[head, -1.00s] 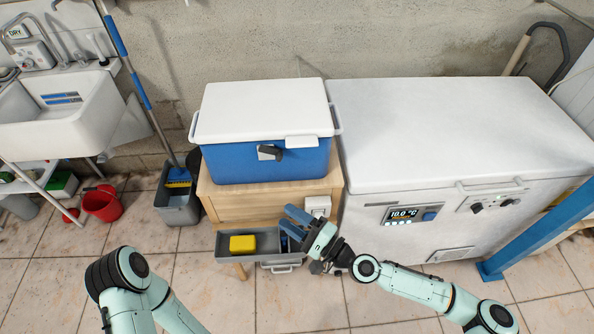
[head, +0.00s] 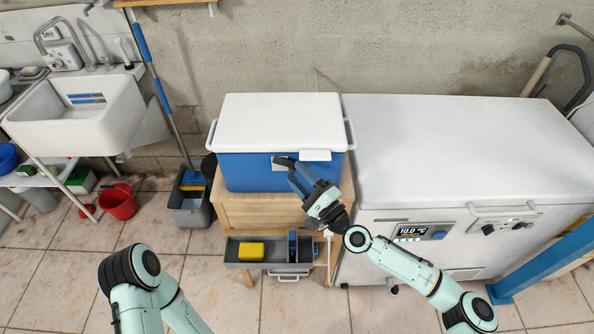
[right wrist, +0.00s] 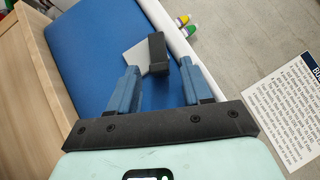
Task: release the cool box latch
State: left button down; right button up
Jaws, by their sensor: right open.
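The cool box has a blue body (head: 242,174) and a white lid (head: 278,122), which is down. Its black latch (head: 283,160) sits on a light plate on the front face, partly hidden by my right gripper in the head view. The latch also shows in the right wrist view (right wrist: 157,50). My right gripper (head: 297,174) is open in front of the latch. In the right wrist view its two blue fingers (right wrist: 158,72) point at the latch, which lies just past and between the tips; contact cannot be made out. My left gripper is out of view.
The box stands on a wooden stand (head: 236,213) with an open grey drawer (head: 262,264) holding a yellow item (head: 251,251). A white chest freezer (head: 450,150) stands close on the right. A mop bucket (head: 188,207) and sink (head: 80,115) are on the left.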

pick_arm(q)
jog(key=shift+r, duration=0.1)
pick_arm(e)
jog(key=shift+w+a+r, duration=0.15)
jog(key=shift+w+a, duration=0.25)
grip_shut()
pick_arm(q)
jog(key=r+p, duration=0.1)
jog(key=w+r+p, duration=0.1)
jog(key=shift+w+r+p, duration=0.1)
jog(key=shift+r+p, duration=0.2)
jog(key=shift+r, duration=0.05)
pick_arm(e)
jog(key=n+g, duration=0.1)
jog(key=r+n+g, duration=0.1)
jog(key=shift+d+r+n+h, duration=0.1)
jog(key=shift+d+n+h, duration=0.1)
jog(key=shift+n+h, duration=0.15)
